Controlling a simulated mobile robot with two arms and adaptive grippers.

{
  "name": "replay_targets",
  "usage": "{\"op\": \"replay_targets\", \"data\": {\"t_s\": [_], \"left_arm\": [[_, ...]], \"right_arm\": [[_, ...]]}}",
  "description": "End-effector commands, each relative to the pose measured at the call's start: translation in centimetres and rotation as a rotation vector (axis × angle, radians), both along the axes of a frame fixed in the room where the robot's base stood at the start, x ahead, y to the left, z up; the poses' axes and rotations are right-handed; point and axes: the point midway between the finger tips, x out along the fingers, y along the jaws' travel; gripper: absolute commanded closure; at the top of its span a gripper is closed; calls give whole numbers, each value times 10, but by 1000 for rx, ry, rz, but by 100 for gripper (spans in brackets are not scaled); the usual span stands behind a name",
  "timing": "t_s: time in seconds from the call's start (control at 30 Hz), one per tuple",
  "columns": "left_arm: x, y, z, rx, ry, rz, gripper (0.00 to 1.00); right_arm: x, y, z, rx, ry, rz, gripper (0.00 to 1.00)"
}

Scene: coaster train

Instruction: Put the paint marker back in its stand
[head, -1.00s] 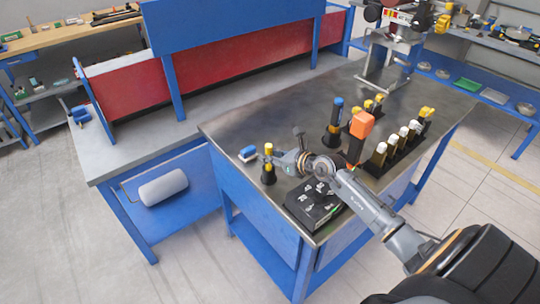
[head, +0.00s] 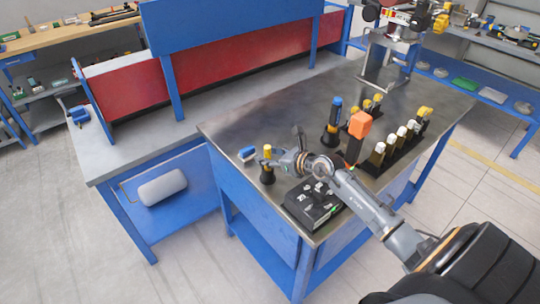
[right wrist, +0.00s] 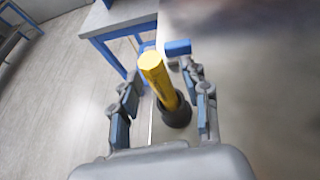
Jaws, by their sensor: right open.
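A yellow marker (head: 267,149) stands in a small black round stand (head: 267,177) near the left front edge of the dark-topped table. In the right wrist view, the yellow marker (right wrist: 157,74) rises from the black stand (right wrist: 176,112). My right gripper (head: 275,162) is at the marker. Its fingers are open, one on each side of the marker, with a visible gap on the right; contact on the left cannot be told. My left gripper is not in view.
A small blue block (head: 247,153) lies just beyond the stand. A black box (head: 313,203) sits under my right arm. A blue-topped tool (head: 335,115), an orange-headed tool (head: 360,125) and a rack of several white- and yellow-topped bottles stand right. The table's middle-left is clear.

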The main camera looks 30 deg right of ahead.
Motion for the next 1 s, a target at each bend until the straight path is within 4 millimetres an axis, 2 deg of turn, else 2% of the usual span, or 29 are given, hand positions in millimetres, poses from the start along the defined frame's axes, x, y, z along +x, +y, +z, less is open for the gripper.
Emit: {"op": "replay_targets", "data": {"t_s": [0.23,0.5,0.7,1.0], "left_arm": [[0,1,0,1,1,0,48],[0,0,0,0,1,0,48],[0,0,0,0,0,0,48],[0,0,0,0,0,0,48]], "right_arm": [[-17,-5,6,-2,1,-1,54],[-63,-15,25,-1,4,1,54],[-91,-21,38,-1,3,0,54],[-107,-25,47,-1,0,1,54]]}}
